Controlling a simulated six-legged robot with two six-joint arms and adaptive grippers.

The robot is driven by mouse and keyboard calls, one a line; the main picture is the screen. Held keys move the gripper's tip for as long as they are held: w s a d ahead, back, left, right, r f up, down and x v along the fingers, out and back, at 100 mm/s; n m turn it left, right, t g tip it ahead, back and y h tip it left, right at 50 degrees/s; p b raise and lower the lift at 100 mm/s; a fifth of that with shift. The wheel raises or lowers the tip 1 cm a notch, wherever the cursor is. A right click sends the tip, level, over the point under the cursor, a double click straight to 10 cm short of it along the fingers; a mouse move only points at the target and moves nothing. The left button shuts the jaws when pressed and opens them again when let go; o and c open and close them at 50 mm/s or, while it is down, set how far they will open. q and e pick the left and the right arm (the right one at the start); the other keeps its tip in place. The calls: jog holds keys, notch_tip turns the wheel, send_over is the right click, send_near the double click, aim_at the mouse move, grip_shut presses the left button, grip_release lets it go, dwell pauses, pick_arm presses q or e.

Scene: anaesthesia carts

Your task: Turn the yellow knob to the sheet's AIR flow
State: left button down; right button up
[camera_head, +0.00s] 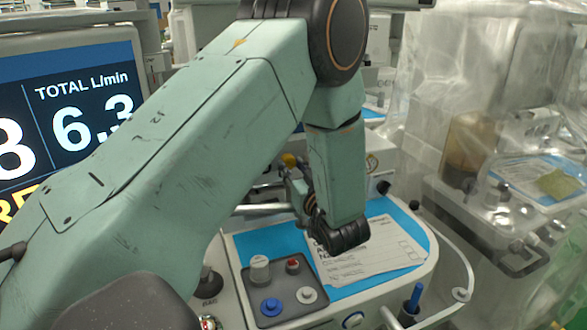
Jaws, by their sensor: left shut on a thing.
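The yellow knob (289,159) shows as a small yellow patch behind my left forearm, at the far side of the cart top. My left gripper (291,172) is shut on it; the fingers are small and partly hidden by my own wrist. The printed sheet (378,258) lies on a blue mat at the cart's right side. My wrist covers part of its heading, and its flow values are too small to read. The monitor (85,110) at the left reads TOTAL L/min 6.3, with a cut-off 8 beside it. My right gripper is not in view.
A grey tray (262,318) at the front holds several small caps, white, blue and red-marked. A blue pen-like item (415,296) stands at the right corner by a curved rail (468,262). Clear plastic sheeting (440,100) hangs over equipment at the right.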

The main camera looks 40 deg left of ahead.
pick_arm(q)
jog(key=c, duration=1.3)
grip_release()
jog(key=shift+d, duration=0.1)
jog(key=v, duration=0.5)
jog(key=shift+s+d, duration=0.15)
jog(key=shift+d, duration=0.2)
jog(key=shift+v, duration=0.75)
jog(key=shift+s, duration=0.1)
